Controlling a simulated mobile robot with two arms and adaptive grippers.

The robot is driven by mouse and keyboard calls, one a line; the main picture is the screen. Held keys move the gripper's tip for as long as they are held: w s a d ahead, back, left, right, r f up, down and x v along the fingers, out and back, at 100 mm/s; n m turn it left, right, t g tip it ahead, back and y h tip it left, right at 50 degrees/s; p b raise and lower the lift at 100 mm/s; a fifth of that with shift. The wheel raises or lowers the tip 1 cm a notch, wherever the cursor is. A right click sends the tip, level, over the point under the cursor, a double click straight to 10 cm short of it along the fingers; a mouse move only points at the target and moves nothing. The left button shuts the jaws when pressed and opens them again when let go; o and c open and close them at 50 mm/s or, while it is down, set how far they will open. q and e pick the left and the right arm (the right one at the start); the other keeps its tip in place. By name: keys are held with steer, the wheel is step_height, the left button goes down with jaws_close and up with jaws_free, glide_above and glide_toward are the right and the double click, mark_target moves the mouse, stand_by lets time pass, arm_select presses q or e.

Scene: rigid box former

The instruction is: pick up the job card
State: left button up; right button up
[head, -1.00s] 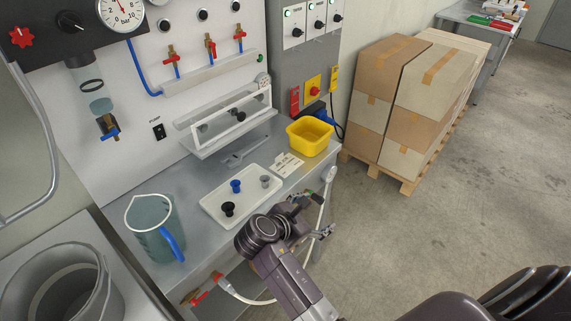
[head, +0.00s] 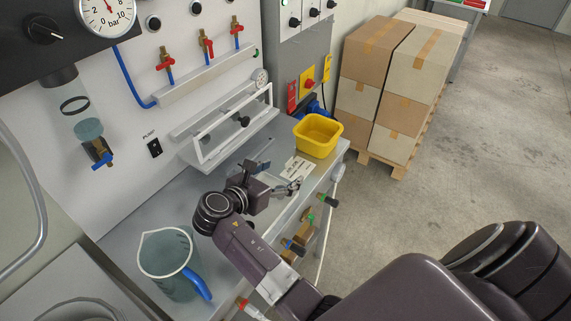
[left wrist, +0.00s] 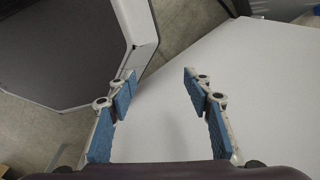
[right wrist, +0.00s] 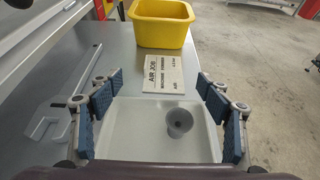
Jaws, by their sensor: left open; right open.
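The job card (right wrist: 163,74) is a flat cream card with dark print, "AIR JOB" among it. It lies on the grey bench top in front of the yellow bin. In the head view the card (head: 298,168) lies just beyond my right gripper (head: 275,177). My right gripper (right wrist: 162,98) is open and empty in the right wrist view, its blue-padded fingers either side of the white tray, with the card ahead between them. My left gripper (left wrist: 158,88) is open and empty over a plain pale surface in the left wrist view; it is not in the head view.
The yellow bin (head: 317,136) stands behind the card. The white tray (right wrist: 120,135) with a grey plug (right wrist: 179,122) lies nearer. A clear jug (head: 166,262) stands at the bench's near left.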

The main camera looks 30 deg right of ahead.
mark_target(294, 174)
steer(key=d, duration=0.2)
steer(key=d+f, duration=0.1)
steer(key=d, duration=0.1)
steer(key=shift+w+d+f+p, duration=0.1)
steer(key=shift+w+f+p, duration=0.05)
steer(key=shift+p, duration=0.2)
steer(key=shift+w+d+f, duration=0.65)
steer(key=shift+d+f, duration=0.05)
steer(key=shift+d, duration=0.15)
steer(key=shift+w+d+f, duration=0.1)
steer(key=shift+d+f, duration=0.05)
steer(key=shift+d, duration=0.2)
arm_select(q)
steer(key=shift+s+d+r, duration=0.3)
steer(key=shift+s+r, duration=0.2)
steer(key=shift+r, duration=0.15)
arm_select(e)
steer(key=c, duration=0.9)
